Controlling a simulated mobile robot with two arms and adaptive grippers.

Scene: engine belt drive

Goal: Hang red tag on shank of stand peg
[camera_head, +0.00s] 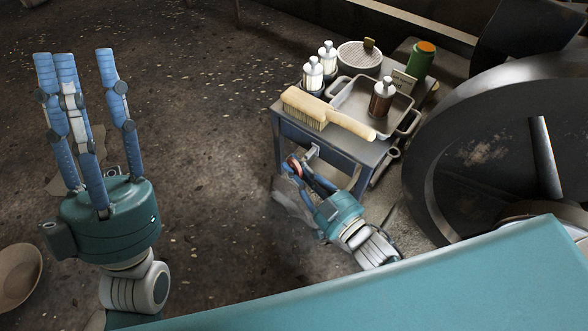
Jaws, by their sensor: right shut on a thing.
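My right gripper (300,170) is at the front left side of the small blue-grey stand (345,158), with its fingers pointing up and to the left. It is shut on a small red piece, which appears to be the red tag (294,165), seen between the fingers and partly hidden by them. A short grey metal piece that may be the stand peg (312,152) sticks out of the stand's side close to the fingertips. I cannot tell whether the tag touches it. My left gripper (78,60) is empty, with its fingers apart and pointing up, far left of the stand.
On the stand are a wooden brush (318,109), white bottles (313,74), a metal tray (351,98) with a brown bottle (382,97), a round sieve (360,54) and a green canister (420,62). A large dark wheel (440,135) stands right. Open floor lies left.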

